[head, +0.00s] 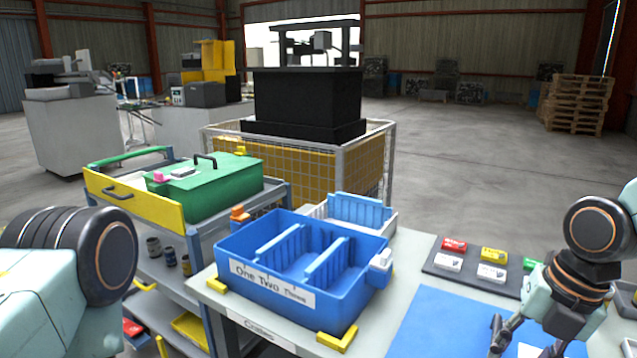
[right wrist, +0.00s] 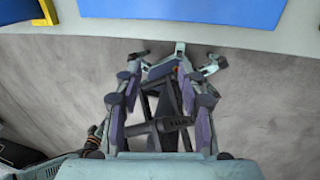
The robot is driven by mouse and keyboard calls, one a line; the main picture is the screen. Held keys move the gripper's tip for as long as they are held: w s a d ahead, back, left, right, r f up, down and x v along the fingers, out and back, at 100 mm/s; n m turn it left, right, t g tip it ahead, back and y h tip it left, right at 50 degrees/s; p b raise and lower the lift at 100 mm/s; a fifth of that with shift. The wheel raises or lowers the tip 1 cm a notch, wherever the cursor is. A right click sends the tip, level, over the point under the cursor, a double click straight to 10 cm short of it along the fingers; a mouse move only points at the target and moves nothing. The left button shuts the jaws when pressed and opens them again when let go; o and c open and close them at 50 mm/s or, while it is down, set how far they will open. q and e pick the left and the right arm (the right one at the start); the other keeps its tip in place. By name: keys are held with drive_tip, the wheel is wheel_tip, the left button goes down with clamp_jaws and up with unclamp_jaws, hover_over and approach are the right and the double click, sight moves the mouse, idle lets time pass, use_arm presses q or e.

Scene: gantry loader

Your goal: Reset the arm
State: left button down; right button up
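My right gripper (head: 525,343) hangs low over the front right of the worktable (head: 415,262), beside the blue mat (head: 425,325). Its dark fingers are spread apart, and I see nothing held between them. The bottom edge of the head view cuts off part of it. In the right wrist view, table edge and floor lie ahead, with teal and dark parts of my own body in the middle. My left arm (head: 75,260) comes in at the lower left of the head view. Its gripper does not show there.
A blue divided bin (head: 262,305) stands on the table, left of the mat. A dark board (head: 470,272) with small red, yellow, white and green items lies behind the mat. A green lidded box (head: 205,192) sits on the shelved cart at left. Open floor lies beyond.

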drive_tip(key=s+a+f+m, duration=0.2)
drive_tip(key=s+f+m, duration=0.2)
drive_tip(key=f+m, duration=0.35)
drive_tip(key=s+a+f+m+g, duration=0.1)
drive_tip(key=s+a+f+m, duration=0.1)
drive_tip(key=s+f+m, duration=0.45)
drive_tip(key=s+a+f+m, duration=0.2)
drive_tip(key=s+f+m, duration=0.1)
drive_tip(key=f+m, duration=0.55)
drive_tip(key=s+f+m+h, duration=0.1)
drive_tip(key=s+f+m, duration=0.4)
drive_tip(key=s+m, duration=0.2)
drive_tip(key=shift+s+d+f+h, duration=0.15)
drive_tip(key=shift+s+d+h, duration=0.25)
drive_tip(key=shift+s, duration=0.6)
drive_tip(key=shift+m, duration=0.25)
